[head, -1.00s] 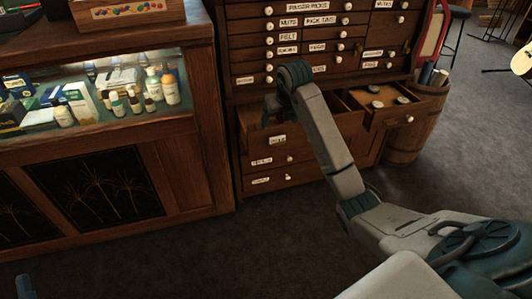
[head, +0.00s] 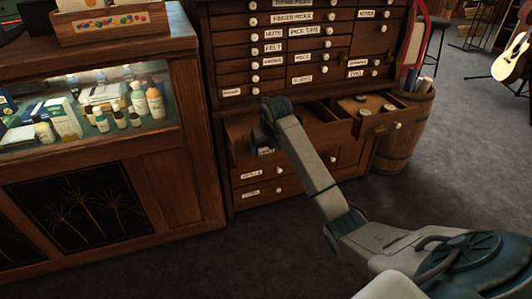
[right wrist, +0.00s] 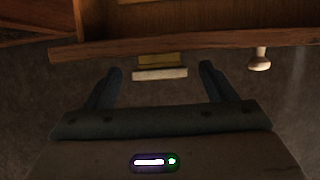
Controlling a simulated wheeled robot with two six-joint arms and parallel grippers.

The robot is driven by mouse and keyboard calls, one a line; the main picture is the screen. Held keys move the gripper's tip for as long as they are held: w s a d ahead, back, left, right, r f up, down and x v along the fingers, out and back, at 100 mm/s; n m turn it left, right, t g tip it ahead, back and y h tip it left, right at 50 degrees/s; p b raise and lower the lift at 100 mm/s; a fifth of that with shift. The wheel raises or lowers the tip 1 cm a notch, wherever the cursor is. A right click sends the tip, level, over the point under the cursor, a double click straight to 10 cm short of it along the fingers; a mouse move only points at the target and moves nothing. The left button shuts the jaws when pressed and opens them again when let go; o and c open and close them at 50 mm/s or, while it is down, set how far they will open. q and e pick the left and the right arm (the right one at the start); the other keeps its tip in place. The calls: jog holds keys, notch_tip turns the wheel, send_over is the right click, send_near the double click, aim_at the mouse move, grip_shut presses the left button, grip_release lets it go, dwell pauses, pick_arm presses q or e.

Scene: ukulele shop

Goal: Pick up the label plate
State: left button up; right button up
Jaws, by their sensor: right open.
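A pale label plate (right wrist: 160,74) with a brass-coloured strip (right wrist: 160,60) behind it is at the front of a pulled-out wooden drawer (right wrist: 215,40) in the right wrist view. My right gripper (right wrist: 161,72) is open, one finger on each side of the plate, with gaps on both sides. I cannot tell how far the plate is from the fingers in depth. In the head view my right gripper (head: 263,142) is at that drawer's front, and it partly covers the label. My left gripper is not in view.
The drawer's round knob (right wrist: 260,59) is right of the gripper. Another open drawer (head: 378,118) with round tins is to the right, near a wooden barrel (head: 405,135). A glass display counter (head: 90,110) stands at left. The floor in front is clear.

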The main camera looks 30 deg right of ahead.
jog(key=shift+w+f, duration=0.1)
jog(key=shift+f, duration=0.1)
jog(key=c, duration=1.1)
jog(key=shift+o, duration=0.2)
jog(key=shift+r, duration=0.15)
